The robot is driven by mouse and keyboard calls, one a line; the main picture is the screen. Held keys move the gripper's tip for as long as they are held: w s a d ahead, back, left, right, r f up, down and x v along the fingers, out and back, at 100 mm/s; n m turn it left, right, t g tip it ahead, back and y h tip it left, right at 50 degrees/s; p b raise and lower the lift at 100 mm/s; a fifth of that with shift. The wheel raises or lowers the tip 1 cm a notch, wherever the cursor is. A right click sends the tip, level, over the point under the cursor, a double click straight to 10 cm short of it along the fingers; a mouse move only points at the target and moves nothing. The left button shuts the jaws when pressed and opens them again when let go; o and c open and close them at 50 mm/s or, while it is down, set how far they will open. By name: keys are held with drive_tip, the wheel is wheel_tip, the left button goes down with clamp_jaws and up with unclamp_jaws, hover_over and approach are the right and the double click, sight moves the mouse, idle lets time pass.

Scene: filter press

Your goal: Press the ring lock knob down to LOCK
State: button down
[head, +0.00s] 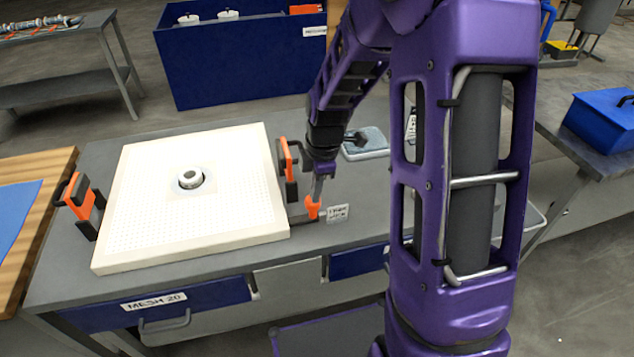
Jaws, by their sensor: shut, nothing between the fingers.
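A small orange knob (312,208) sits on a dark base on the grey bench, at the right edge of the white press plate. A small white label (338,212) with print too small to read lies just right of it. My gripper (317,191) is shut and points down right above the knob. Its tips look to be at the knob's top; I cannot tell whether they touch. The white plate (140,226) is perforated and has a round white port (190,178) in its middle.
Orange clamps stand at the plate's left (76,204) and right (287,160). A grey tray (366,143) lies behind my gripper. A blue bin (240,65) stands beyond the bench. Drawers, one labelled MESH 20 (154,301), are under the front edge.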

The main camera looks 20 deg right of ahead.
drive_tip(key=shift+f, duration=0.1)
wheel_tip(320, 180, down, 3)
drive_tip(key=shift+r+b, duration=0.2)
drive_tip(key=shift+b, duration=0.7)
drive_tip(key=shift+s, duration=0.15)
drive_tip(key=shift+r, duration=0.1)
